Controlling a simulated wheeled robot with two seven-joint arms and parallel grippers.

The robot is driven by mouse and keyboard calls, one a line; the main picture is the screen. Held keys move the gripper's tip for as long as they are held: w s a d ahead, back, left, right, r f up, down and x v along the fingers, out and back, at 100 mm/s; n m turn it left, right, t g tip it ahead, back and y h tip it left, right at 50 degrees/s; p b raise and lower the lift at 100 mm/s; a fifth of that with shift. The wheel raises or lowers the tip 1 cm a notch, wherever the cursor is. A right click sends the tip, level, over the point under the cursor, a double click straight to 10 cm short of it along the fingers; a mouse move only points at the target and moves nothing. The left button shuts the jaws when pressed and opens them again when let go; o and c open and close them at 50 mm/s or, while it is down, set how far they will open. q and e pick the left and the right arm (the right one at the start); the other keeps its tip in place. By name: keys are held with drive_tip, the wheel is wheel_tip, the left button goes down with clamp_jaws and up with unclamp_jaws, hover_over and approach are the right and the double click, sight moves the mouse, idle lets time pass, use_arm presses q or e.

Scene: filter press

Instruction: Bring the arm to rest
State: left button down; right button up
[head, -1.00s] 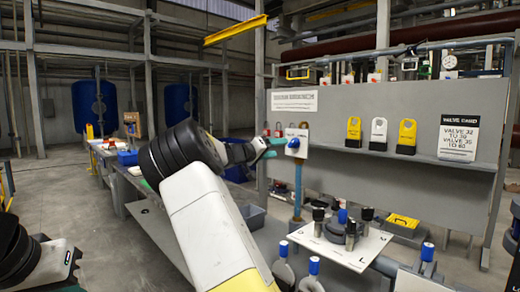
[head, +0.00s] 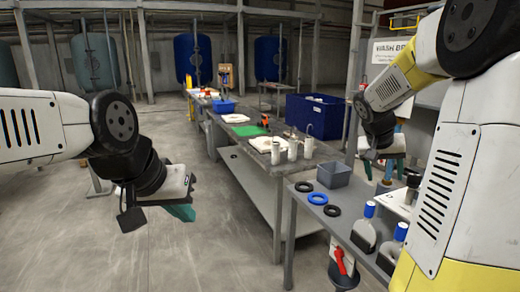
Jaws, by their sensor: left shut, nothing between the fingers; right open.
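My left arm comes in from the left. Its gripper (head: 180,211), with teal fingers, is shut and empty, pointing down over bare floor to the left of the long bench. My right arm, white, yellow and black, is bent at the right side of the picture. Its gripper (head: 372,168) hangs down, open, beyond the near bench's right part. It appears to hold nothing. My upper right arm covers much of the board and bench behind it.
A long bench (head: 262,172) runs away in the middle. A near bench (head: 303,205) holds a grey bin (head: 334,174), black rings, a blue ring (head: 317,199) and blue-capped bottles (head: 364,228). A dark blue bin (head: 314,117) stands behind. The left floor is clear.

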drive_tip(key=s+a+r+n+t+y, duration=0.2)
drive_tip(key=s+a+n+y, duration=0.3)
drive_tip(key=s+a, duration=1.6)
drive_tip(key=shift+s+r+t+y, duration=0.2)
drive_tip(key=shift+t+y, duration=0.1)
drive_tip(key=shift+y, duration=0.7)
drive_tip(key=shift+a, duration=0.1)
